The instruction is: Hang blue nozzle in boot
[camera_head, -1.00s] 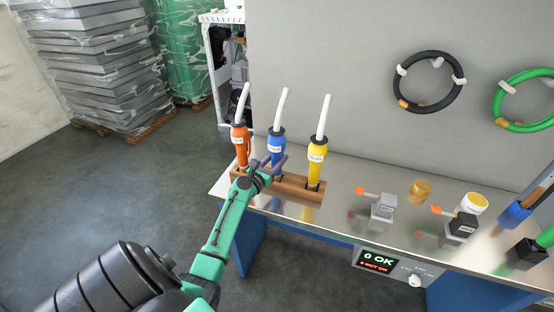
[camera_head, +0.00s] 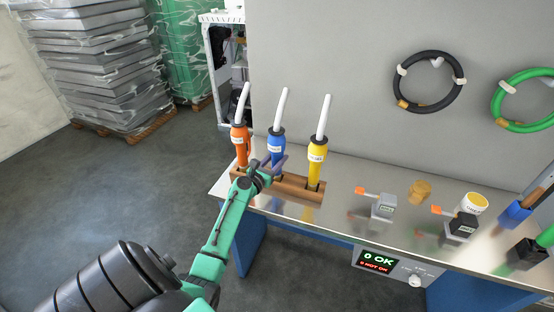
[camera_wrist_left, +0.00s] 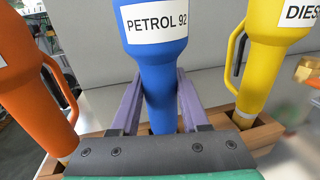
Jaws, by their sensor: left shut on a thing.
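The blue nozzle (camera_head: 276,146) stands upright in the middle of the wooden boot block (camera_head: 300,193), between the orange nozzle (camera_head: 240,143) and the yellow nozzle (camera_head: 316,160). My left gripper (camera_head: 272,166) is at the lower part of the blue nozzle. In the left wrist view the blue nozzle (camera_wrist_left: 158,62), labelled "PETROL 92", is between the purple fingers of my left gripper (camera_wrist_left: 160,100), which is shut on it. Its lower end meets the wooden block (camera_wrist_left: 262,137), but the gripper hides how deep it sits. My right gripper is not in view.
Black (camera_head: 428,106) and green (camera_head: 500,100) hoses hang on the wall.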

